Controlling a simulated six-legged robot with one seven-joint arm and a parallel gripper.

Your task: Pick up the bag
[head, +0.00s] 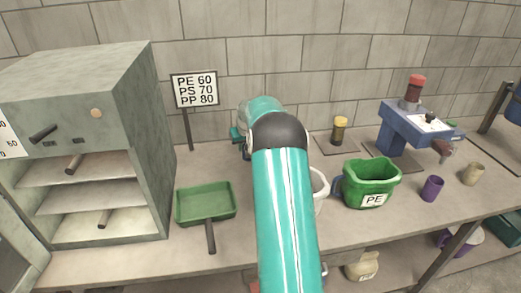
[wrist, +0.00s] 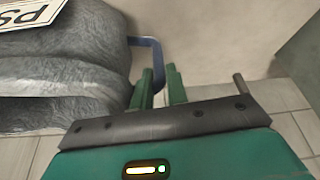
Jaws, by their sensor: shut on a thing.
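A grey, bulging bag (wrist: 60,75) with a white "PS" label (wrist: 25,12) fills the left of the wrist view. A blue loop handle (wrist: 150,42) stands out from its right side. My gripper (wrist: 162,85), with green fingers, is shut on the blue handle; the fingers sit at the handle's lower end. The bag's far side is cut off by the frame edge. In the head view my teal arm hides the gripper, and I cannot make out the grey bag there.
A green bucket (head: 372,188) marked PE stands right of my arm, with a white container (head: 320,190) partly hidden beside it. A green scoop (head: 206,203) lies left, by an open oven (head: 140,150). A sign (head: 195,90) stands behind. A blue machine (head: 405,125) and cups are right.

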